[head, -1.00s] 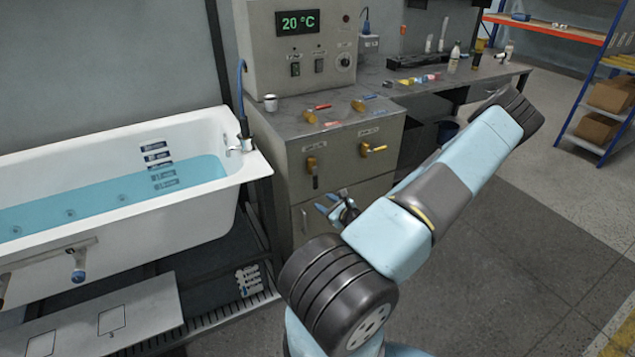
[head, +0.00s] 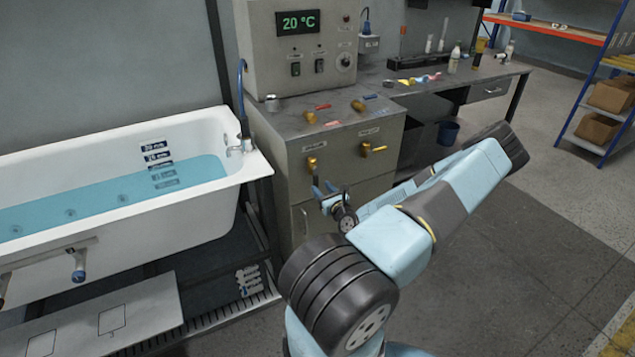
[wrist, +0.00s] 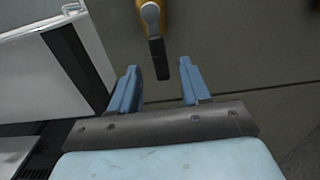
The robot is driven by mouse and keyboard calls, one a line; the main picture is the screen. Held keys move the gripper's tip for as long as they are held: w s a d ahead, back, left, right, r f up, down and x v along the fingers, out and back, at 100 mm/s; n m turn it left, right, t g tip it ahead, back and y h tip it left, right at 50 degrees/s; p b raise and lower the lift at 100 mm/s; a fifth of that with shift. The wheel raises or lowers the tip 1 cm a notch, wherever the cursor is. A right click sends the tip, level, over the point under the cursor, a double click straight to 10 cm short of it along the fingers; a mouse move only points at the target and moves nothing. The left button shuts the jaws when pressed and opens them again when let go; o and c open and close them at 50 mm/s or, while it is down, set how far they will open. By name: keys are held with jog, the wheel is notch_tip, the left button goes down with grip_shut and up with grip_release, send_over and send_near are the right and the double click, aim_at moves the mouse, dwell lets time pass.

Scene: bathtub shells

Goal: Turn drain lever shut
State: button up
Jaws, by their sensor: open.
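Two brass valves with lever handles sit on the front of the grey cabinet (head: 330,222). The left valve (head: 311,164) has a dark handle that hangs straight down. The right valve (head: 370,150) has its handle turned sideways. Their labels are too small to read, so I cannot tell by label which is the drain lever. My gripper (head: 325,190) is open just below and in front of the left valve, partly covering its handle. In the wrist view, the dark handle (wrist: 157,58) hangs ahead of the gap between my open fingers (wrist: 160,88), apart from them.
A white bathtub (head: 215,200) with blue water stands to the left. A workbench (head: 490,75) runs back right. The floor on the right is clear.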

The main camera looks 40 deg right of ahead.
aim_at(317, 183)
jog(key=shift+x, duration=2.7)
grip_shut()
